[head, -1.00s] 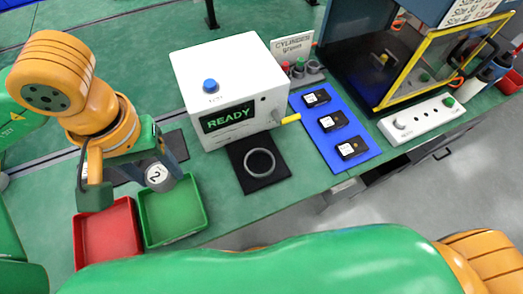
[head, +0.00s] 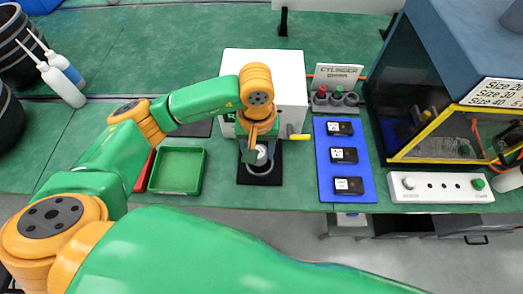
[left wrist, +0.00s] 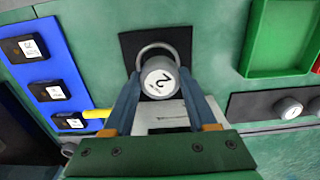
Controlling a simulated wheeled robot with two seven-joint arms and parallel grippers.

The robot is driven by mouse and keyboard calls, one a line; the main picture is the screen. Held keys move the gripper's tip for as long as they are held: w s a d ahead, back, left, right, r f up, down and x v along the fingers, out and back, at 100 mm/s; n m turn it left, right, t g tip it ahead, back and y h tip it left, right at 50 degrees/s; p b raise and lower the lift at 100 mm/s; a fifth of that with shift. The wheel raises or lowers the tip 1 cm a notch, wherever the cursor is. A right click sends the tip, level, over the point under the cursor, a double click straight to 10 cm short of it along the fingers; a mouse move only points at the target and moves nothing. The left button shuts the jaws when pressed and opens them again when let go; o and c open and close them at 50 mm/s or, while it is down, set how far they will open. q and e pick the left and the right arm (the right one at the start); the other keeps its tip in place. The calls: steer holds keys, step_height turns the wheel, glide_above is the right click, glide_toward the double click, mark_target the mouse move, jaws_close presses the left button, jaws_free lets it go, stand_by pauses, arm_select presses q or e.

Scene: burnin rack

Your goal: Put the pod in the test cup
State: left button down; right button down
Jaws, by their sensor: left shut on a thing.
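The pod (left wrist: 159,78) is a grey cylinder with a white top marked 2. My left gripper (head: 259,157) is shut on it, and both fingers show on its sides in the left wrist view (left wrist: 158,92). The test cup (left wrist: 156,46) is a grey ring on a black pad in front of the white tester box. The pod is over the cup's near part in the left wrist view; I cannot tell whether they touch. In the head view the gripper partly hides the cup (head: 270,166). My right gripper is out of view.
The white tester (head: 290,90) with a yellow lever (head: 300,137) stands right behind the cup. A green tray (head: 178,170) lies to the left, a blue mat (head: 345,168) with black modules to the right. Another pod (left wrist: 288,107) sits on a dark mat.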

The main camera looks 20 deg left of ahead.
mark_target(260, 157)
arm_select(q)
steer(key=f, duration=0.2)
steer(key=w+f, duration=0.1)
steer(key=f, duration=0.1)
steer(key=shift+f, duration=0.15)
